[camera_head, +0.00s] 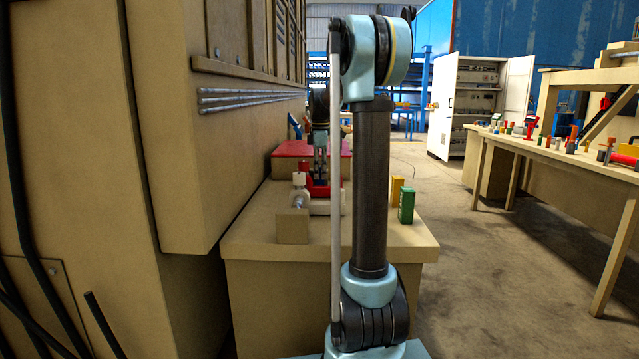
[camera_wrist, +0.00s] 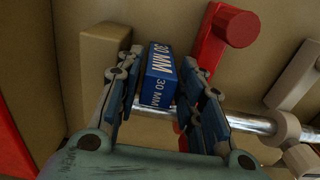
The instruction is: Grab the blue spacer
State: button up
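The blue spacer (camera_wrist: 158,75) is a small blue block with white "30 MM" lettering on two faces. In the wrist view it stands between the two fingers of my gripper (camera_wrist: 164,72), with a finger close along each side. I cannot tell whether both fingers press on it. In the head view my gripper (camera_head: 320,170) points down over the bench, beside a red part. The blue spacer cannot be made out there.
A metal rod (camera_wrist: 250,122), a red clamp part (camera_wrist: 222,35) and a tan block (camera_wrist: 100,65) are close around the fingers. A tall tan machine (camera_head: 160,130) borders the left.

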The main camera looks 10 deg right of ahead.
aim_at(320, 184)
jog(key=shift+w+f, duration=0.15)
jog(key=shift+f, duration=2.55)
grip_shut()
